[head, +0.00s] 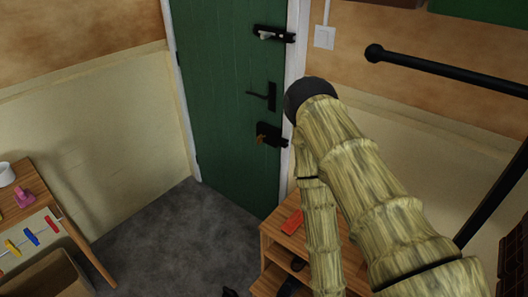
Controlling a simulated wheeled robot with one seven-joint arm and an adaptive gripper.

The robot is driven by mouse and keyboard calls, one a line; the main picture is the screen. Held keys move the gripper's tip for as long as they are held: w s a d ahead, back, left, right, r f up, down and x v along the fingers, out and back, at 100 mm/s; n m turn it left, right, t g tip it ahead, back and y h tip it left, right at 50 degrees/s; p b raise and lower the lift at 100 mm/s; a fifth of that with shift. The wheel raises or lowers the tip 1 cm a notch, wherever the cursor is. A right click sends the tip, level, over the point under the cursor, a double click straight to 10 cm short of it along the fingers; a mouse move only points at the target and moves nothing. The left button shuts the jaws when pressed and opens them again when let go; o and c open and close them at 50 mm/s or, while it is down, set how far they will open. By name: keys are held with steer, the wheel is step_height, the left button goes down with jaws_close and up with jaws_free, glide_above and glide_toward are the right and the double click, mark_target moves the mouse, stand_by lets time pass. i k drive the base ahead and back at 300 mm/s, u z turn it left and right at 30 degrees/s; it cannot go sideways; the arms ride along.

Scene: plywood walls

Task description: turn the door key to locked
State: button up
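The green door (222,100) stands shut in its white frame. Low on its right edge is a black lock plate (272,131) with a small brass-coloured key (261,139) in it. The key is too small to tell which way it is turned. My bamboo-patterned arm rises from the lower right, bends at a dark joint beside the door frame, and runs down out of the picture. My gripper is not in view, so its state and hold are hidden.
A black lever handle (265,96) and a bolt (272,35) sit above the lock. A wooden shelf unit (275,240) with a red object (292,222) stands below right. A black rail (450,72) is at right. A wooden table (85,250) is at left.

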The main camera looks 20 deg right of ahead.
mark_target(260, 138)
steer(key=z, duration=0.1)
steer(key=k, duration=0.5)
steer(key=u, duration=1.25)
steer(key=i, duration=1.65)
steer(key=z, duration=1)
steer(key=i, duration=0.35)
steer(key=z, duration=0.25)
